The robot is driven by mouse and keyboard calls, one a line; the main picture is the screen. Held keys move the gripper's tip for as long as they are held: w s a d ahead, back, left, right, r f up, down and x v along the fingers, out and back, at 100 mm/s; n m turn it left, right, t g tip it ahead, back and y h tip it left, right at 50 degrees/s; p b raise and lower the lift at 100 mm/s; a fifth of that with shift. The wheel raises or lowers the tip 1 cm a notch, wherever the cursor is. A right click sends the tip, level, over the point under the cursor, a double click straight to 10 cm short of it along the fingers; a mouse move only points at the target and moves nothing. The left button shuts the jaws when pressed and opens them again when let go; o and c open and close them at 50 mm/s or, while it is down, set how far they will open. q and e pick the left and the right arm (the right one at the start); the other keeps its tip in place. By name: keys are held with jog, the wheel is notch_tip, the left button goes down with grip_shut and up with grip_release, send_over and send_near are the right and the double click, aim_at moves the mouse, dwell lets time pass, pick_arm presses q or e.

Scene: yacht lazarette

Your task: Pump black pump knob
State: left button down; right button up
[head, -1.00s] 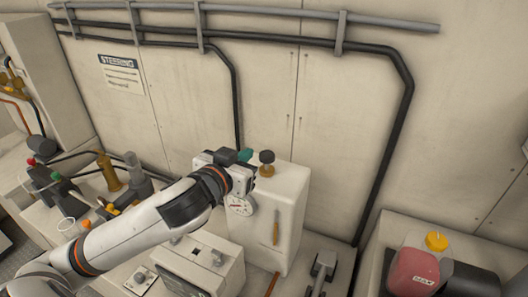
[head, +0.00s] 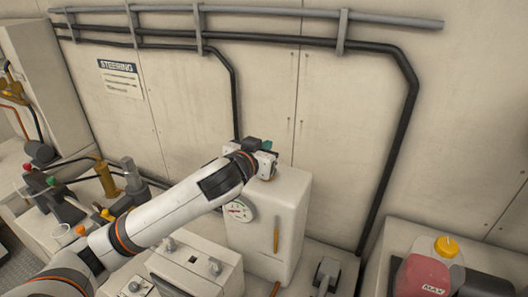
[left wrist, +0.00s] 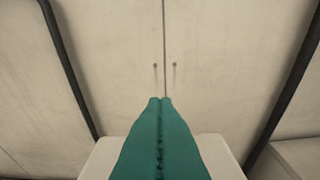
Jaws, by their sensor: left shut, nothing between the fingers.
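A white pump housing (head: 288,200) with a round gauge (head: 240,210) and a yellow handle (head: 276,236) stands against the wall. The black pump knob on its top is hidden behind my left gripper in the head view; only a small brassy bit shows below the gripper. My left gripper (head: 268,146) is over the housing top, its teal fingers partly hidden. In the left wrist view the teal fingers (left wrist: 160,101) are shut together and empty, with the housing top (left wrist: 224,156) below them. I cannot tell whether they touch the knob. My right gripper is out of view.
Black pipes (head: 397,150) run along the wall around the housing. A grey control box (head: 205,268) stands in front left, valves (head: 107,180) further left. A red jug with yellow cap (head: 425,272) stands at the right.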

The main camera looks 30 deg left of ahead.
pick_arm(q)
jog(key=shift+s+a+f, duration=0.1)
jog(key=shift+s+f, duration=0.1)
jog(key=shift+f, duration=1.05)
jog(key=shift+w, duration=0.1)
notch_tip(320, 180, down, 4)
jog(key=shift+r+b, duration=0.2)
jog(key=shift+b, duration=0.9)
